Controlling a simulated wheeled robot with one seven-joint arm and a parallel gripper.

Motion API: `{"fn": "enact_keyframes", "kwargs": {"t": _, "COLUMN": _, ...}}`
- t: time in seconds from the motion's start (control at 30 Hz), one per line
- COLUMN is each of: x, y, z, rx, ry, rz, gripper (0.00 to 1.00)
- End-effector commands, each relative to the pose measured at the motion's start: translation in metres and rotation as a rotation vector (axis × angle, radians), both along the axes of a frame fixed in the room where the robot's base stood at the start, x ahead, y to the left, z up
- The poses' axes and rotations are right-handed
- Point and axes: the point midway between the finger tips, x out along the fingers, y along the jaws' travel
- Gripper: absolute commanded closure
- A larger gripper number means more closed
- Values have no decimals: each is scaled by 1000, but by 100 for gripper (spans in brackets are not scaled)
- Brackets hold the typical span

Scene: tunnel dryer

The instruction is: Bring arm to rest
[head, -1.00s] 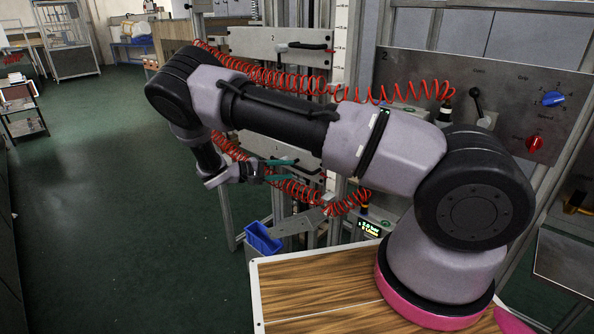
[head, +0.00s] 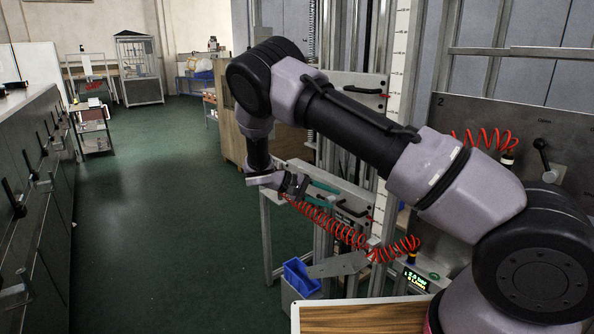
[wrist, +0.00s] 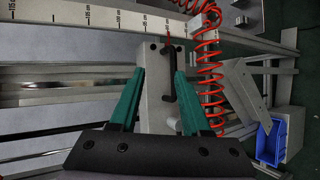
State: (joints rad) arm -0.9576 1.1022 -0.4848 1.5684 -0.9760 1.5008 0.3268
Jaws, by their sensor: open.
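My grey and black arm reaches from the lower right across the head view, bent at a high elbow, with its forearm hanging down. My gripper (head: 322,192) has green fingers and is in front of the metal frame. In the wrist view my gripper (wrist: 159,73) is open, its green fingers apart with nothing held between them. Beyond them is a pale plate with a dark handle (wrist: 169,75). The plate lies between the fingers in the picture; I cannot tell the distance to it.
A coiled red hose (head: 345,232) hangs close below my gripper. A blue bin (head: 300,277) is below it, and a wood-topped table (head: 362,318) is at the bottom. A row of grey cabinets (head: 35,190) lines the left. The green floor (head: 150,200) between is clear.

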Motion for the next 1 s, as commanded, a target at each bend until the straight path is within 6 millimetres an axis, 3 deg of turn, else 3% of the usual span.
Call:
{"fn": "enact_keyframes", "kwargs": {"t": 0.03, "x": -2, "y": -11, "z": 19, "rx": 76, "ry": 6, "rz": -49, "gripper": 53}}
{"fn": "enact_keyframes", "kwargs": {"t": 0.47, "x": -50, "y": -70, "z": 146, "rx": 655, "ry": -12, "rz": -275, "gripper": 53}}
{"fn": "enact_keyframes", "kwargs": {"t": 0.77, "x": -99, "y": -98, "z": 225, "rx": 975, "ry": -126, "rz": -316, "gripper": 53}}
{"fn": "enact_keyframes", "kwargs": {"t": 1.0, "x": -152, "y": -117, "z": 286, "rx": 1202, "ry": -287, "rz": -292, "gripper": 53}}
